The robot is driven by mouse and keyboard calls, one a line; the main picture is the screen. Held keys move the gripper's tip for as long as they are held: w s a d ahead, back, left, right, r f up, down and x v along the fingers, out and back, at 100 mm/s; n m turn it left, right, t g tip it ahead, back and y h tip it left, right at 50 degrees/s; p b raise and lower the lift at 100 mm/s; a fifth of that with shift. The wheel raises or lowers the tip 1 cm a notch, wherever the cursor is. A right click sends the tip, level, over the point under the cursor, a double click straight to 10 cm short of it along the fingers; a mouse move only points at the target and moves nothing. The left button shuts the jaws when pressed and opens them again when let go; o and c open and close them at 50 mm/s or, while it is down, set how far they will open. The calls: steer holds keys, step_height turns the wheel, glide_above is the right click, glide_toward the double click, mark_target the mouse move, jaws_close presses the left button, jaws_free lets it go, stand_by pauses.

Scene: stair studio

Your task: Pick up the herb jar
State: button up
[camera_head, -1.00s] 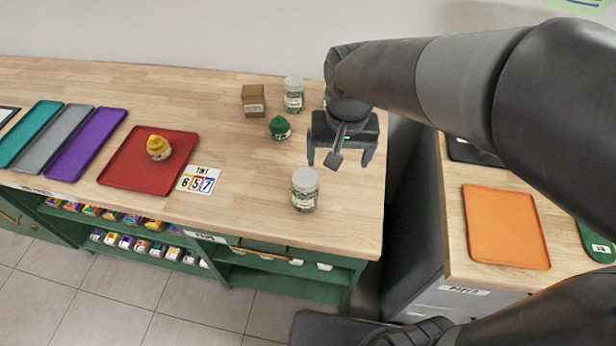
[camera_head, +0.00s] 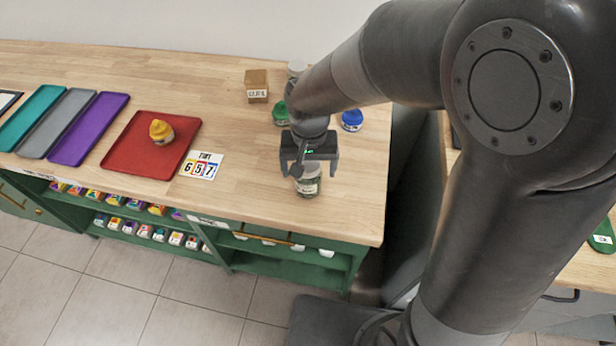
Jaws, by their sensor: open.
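A clear glass jar (camera_head: 309,188) with a pale lid, a light label and dark green contents stands upright near the front edge of the wooden counter. Its label is too small to read. My gripper (camera_head: 309,168) is open and points down at this jar, with its fingers apart to the left and right of the jar's upper part. The gripper hides part of the lid, and I cannot tell whether it touches the jar. A second jar with a pale lid (camera_head: 297,68) stands at the back, mostly hidden by my arm.
A brown box (camera_head: 257,85), a green-topped jar (camera_head: 280,113) and a blue-topped jar (camera_head: 351,119) stand behind. A red tray (camera_head: 133,161) holds a yellow-topped item (camera_head: 161,131). A number card (camera_head: 201,166) lies left of the gripper. The counter between card and jar is clear.

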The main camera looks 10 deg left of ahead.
steer(key=shift+w+a+f, duration=0.1)
steer(key=shift+w+f, duration=0.05)
steer(key=shift+f, duration=0.8)
steer(key=shift+w+a+f, duration=0.1)
steer(key=shift+f, duration=0.8)
steer(key=shift+c, duration=0.3)
steer(key=c, duration=1.2)
steer(key=shift+r, duration=0.1)
